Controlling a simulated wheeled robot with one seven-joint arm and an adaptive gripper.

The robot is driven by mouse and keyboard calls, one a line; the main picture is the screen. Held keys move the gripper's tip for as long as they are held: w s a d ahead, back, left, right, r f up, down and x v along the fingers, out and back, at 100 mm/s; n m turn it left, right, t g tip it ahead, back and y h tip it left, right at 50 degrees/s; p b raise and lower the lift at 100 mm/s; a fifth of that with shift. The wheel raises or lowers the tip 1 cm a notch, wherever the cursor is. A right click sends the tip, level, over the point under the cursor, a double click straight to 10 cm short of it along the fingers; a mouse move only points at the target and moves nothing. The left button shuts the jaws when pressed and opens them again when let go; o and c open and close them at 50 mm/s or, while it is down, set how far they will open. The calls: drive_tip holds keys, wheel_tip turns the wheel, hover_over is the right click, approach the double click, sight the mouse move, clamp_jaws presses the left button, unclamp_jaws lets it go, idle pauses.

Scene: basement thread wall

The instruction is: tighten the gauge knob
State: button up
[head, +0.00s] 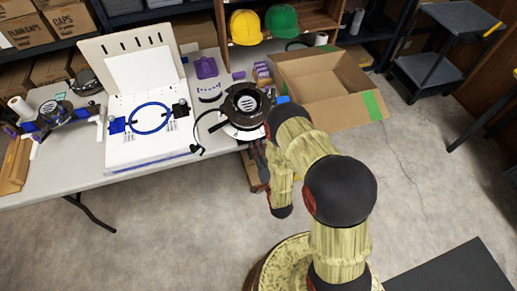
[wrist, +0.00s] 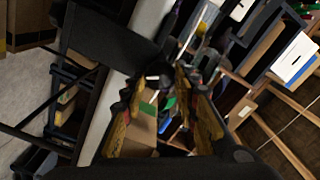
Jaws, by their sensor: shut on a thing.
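My gripper (wrist: 160,82) shows in the wrist view as two dark and yellow fingers. They are closed on a small grey-and-dark thing (wrist: 158,76) at their tips. I cannot tell from its shape whether this is the gauge knob. No gauge face is clear in either view. In the head view my arm bends down in front of the table's right end and hides most of the gripper. A black round device on a white base (head: 245,106) stands at that table end, just beyond the arm.
The table (head: 60,185) holds a white board with a blue ring (head: 150,118) and a purple-topped container (head: 208,80). An open cardboard box (head: 325,85) stands right of the table. A dark cart (head: 440,60) is at the back right. The floor in front is mostly clear.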

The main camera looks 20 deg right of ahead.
drive_tip(key=m+b, duration=0.1)
drive_tip(key=m, duration=0.4)
drive_tip(key=shift+f+m, duration=0.1)
drive_tip(key=shift+m, duration=0.2)
drive_tip(key=shift+d, duration=0.1)
idle(0.3)
drive_tip(key=o, duration=1.1)
drive_tip(key=s, duration=0.7)
drive_tip(key=shift+s, duration=0.25)
